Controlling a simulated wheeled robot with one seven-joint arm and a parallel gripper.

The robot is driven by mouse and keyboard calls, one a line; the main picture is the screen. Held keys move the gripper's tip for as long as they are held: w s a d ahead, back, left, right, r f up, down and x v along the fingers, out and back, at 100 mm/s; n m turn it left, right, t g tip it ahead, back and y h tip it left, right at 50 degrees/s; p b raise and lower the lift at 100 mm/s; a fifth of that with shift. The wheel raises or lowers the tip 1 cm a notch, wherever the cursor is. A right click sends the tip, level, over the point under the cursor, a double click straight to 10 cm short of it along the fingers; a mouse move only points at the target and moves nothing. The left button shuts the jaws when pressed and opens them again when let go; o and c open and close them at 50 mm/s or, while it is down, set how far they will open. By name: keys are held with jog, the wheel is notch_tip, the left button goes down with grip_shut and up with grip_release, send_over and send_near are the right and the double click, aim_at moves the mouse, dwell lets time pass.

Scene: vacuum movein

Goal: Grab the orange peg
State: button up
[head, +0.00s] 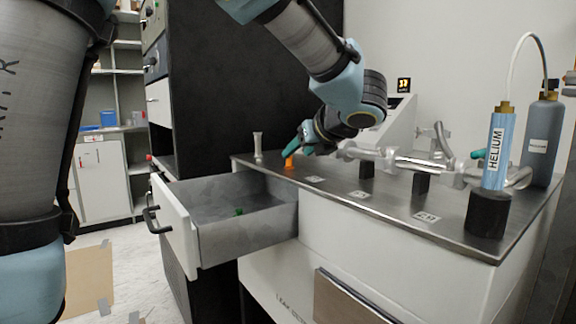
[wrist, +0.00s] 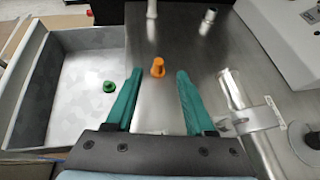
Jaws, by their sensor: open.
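The orange peg (wrist: 158,67) stands upright on the metal counter, a small tapered piece with a wider base. In the head view the orange peg (head: 289,161) is near the counter's far left edge, close to the green fingertips. My gripper (wrist: 158,72) has two green fingers spread apart, with the peg between their tips and a gap on each side. In the head view my gripper (head: 298,144) is above the counter, partly hidden by its own wrist. Nothing is held.
An open drawer (head: 180,230) holds a green peg (wrist: 110,86). A pale post (head: 258,147) stands left of the peg.

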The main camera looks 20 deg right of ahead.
aim_at(289, 162)
jog(key=shift+x, duration=3.1)
jog(key=shift+w+a+r, duration=0.1)
jog(key=shift+r, duration=0.05)
grip_shut()
